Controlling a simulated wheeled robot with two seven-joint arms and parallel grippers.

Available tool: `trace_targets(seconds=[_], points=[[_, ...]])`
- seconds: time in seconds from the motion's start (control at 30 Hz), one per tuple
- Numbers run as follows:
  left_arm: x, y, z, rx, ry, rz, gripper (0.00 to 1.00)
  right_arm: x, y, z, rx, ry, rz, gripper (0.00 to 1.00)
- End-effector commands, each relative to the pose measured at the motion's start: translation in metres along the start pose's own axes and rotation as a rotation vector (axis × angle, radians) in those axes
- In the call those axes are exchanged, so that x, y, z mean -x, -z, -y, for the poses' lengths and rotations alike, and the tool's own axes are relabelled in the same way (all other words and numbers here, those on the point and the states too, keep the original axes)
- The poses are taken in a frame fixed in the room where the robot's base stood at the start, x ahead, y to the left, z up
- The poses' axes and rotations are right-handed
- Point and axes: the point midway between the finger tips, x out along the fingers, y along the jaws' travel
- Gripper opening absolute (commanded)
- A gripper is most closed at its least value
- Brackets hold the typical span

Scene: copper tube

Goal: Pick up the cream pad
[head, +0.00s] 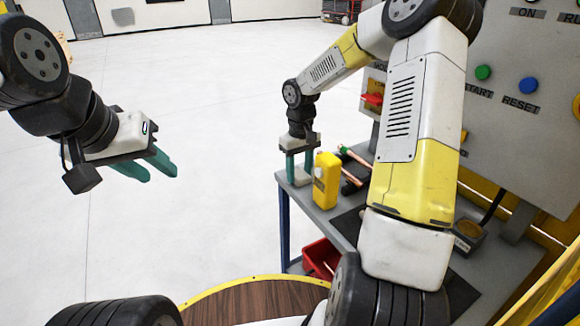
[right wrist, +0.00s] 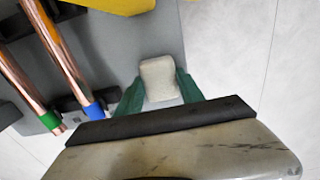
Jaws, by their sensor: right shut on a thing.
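The cream pad (right wrist: 160,78) is a small pale block with rounded corners, between the green fingers of my right gripper (right wrist: 160,92) in the right wrist view. The right gripper is shut on the pad. I cannot tell whether the pad touches the bench top. My left gripper (head: 150,168) is open and empty over the floor at the left.
A yellow bottle (head: 326,180) stands right beside the right gripper. Copper tubes (right wrist: 62,55) with green and blue ends lie in black holders nearby. A red bin (head: 320,258) sits below the bench top (head: 322,217). A control panel (head: 520,90) rises at the right.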

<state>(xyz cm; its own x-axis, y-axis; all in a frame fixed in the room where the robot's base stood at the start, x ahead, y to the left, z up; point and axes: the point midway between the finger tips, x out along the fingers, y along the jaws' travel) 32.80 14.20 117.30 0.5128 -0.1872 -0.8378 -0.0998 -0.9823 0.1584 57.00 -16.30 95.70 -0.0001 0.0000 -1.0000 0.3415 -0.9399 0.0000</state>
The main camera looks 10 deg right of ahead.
Motion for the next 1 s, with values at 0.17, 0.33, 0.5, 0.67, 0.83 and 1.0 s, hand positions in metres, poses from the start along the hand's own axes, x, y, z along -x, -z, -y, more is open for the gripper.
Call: trace_targets(seconds=[0.17,0.33,0.5,0.67,0.83,1.0], points=[[0.0,0.0,0.0,0.0,0.0,0.0,0.36,0.0,0.0,0.0,0.0,0.0,0.0,0.06],[0.0,0.0,0.0,0.0,0.0,0.0,0.36,0.008,0.001,-0.001,-0.001,-0.002,-0.003,0.06],[0.0,0.0,0.0,0.0,0.0,0.0,0.36,0.038,0.001,-0.001,-0.002,-0.004,-0.005,0.06],[0.0,0.0,0.0,0.0,0.0,0.0,0.36,0.071,0.001,-0.001,-0.001,-0.003,-0.004,0.06],[0.0,0.0,0.0,0.0,0.0,0.0,0.36,0.093,0.001,0.0,0.0,-0.002,-0.002,0.06],[0.0,0.0,0.0,0.0,0.0,0.0,0.36,0.101,0.0,0.0,-0.001,0.001,-0.001,0.06]])
